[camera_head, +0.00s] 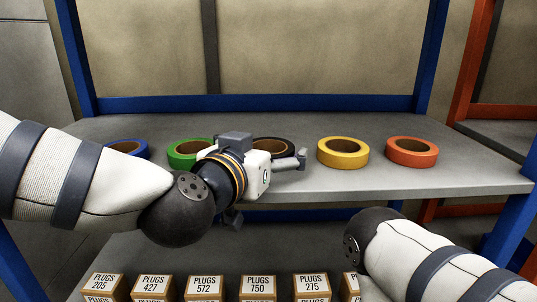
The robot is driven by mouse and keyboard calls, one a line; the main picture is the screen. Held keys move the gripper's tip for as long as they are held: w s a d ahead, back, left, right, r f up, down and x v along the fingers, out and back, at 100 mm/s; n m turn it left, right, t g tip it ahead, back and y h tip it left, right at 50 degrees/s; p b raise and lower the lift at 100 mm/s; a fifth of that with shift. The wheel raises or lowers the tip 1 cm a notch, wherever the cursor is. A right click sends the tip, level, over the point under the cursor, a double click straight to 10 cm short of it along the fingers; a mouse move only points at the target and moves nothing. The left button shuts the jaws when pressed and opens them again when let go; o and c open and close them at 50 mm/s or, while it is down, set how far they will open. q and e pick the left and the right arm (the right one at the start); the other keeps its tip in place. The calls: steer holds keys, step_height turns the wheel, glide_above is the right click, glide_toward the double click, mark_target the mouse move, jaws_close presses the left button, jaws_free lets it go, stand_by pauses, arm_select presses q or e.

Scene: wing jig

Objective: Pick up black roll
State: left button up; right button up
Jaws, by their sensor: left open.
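The black roll (290,145) lies flat on the grey shelf, in the middle of a row of coloured rolls. Its brown core shows, but its front and left parts are hidden behind my left gripper. My left gripper (302,160) is open and right in front of the black roll, with its fingers pointing to the right. The finger gap is seen side-on, and I cannot tell whether a finger touches the roll. My right arm comes in at the lower right, and its gripper does not show.
Blue (128,148) and green (188,150) rolls lie left of the black one; yellow (343,152) and orange (411,151) rolls lie right. Blue posts frame the shelf (440,182). Several boxes labelled PLUGS (258,285) stand on a lower level.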

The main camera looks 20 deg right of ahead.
arm_select(q)
steer(key=shift+r, duration=0.1)
steer(key=c, duration=1.3)
